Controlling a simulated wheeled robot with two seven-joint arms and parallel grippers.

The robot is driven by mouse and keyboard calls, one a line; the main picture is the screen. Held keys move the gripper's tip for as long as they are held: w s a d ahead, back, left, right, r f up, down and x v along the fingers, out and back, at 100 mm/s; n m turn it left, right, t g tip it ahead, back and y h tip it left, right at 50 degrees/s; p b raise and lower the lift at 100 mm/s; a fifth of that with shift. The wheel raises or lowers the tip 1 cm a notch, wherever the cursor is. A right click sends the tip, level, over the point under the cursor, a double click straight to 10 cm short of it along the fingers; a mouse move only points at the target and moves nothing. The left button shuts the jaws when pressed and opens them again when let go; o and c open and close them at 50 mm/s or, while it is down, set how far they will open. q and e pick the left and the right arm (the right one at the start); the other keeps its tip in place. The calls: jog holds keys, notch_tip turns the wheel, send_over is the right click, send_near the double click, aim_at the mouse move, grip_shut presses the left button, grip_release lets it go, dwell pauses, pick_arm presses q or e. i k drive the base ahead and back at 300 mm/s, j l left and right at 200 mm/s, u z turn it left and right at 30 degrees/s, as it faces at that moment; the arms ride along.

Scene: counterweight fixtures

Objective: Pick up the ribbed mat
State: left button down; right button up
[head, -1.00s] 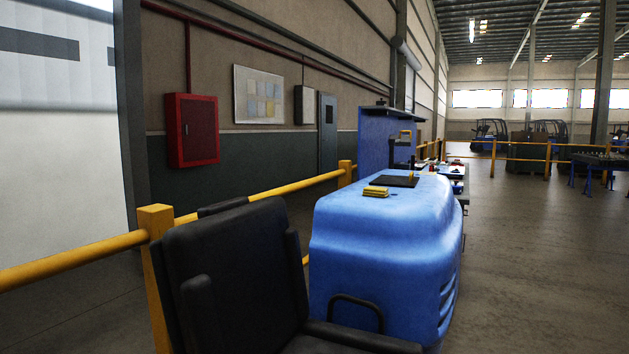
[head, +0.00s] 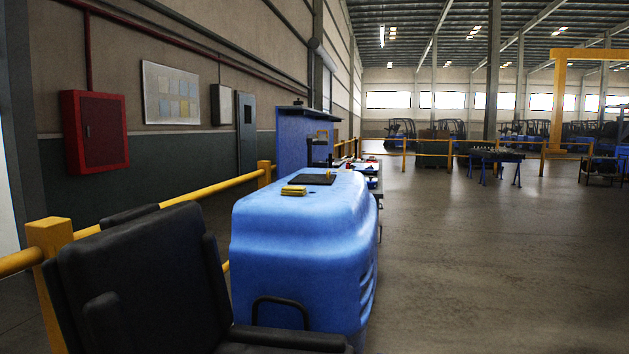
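A flat dark mat-like piece (head: 313,179) lies on top of the blue counterweight body (head: 300,225). It may be the ribbed mat, but it is too small for me to tell whether it has ribs. A small yellow block or stack (head: 293,190) lies just in front of it, and a small yellow piece stands at its far edge. Neither of my grippers is in view.
A black seat (head: 140,270) stands close at the lower left, in front of the blue body. A yellow railing (head: 215,190) runs along the left wall. A workbench with small items (head: 368,170) is behind the blue body. Open floor (head: 480,260) lies to the right.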

aim_at(328, 179)
jog(key=l+z, duration=0.65)
jog(key=i+l+z, duration=0.1)
jog(key=z, duration=0.25)
jog(key=i+l+z, duration=0.25)
jog(key=i+l, duration=0.3)
jog(key=l, duration=0.25)
jog(key=i+l+z, duration=0.2)
jog(key=i+l, duration=0.4)
jog(key=l, duration=0.15)
jog(key=i+j+u, duration=0.1)
jog(key=i+u, duration=0.4)
jog(key=i, duration=0.2)
jog(key=i+l+u, duration=0.15)
jog(key=i+u, duration=0.35)
jog(key=i, duration=0.2)
jog(key=i+u, duration=0.25)
jog(key=i, duration=0.5)
jog(key=i+l+u, duration=0.2)
jog(key=i, duration=0.55)
